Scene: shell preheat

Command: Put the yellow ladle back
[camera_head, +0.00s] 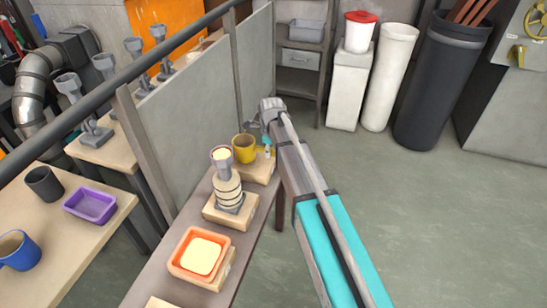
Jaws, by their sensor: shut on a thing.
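The yellow ladle (244,148), a cup-shaped vessel with a dark inside, is upright at the far end of the narrow bench. It is over or on a pale wooden block (259,171); I cannot tell whether it touches it. My gripper (265,136) is just to its right, at the end of my outstretched arm, and is shut on the ladle's right side. The fingers and the gripped part are small and partly hidden by my wrist.
Nearer on the bench, a ringed mould stack (228,192) with a funnel top (222,156) and an orange tray (199,253) stand on blocks. A grey partition (198,82) runs along the left. Open floor (430,210) lies to the right.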

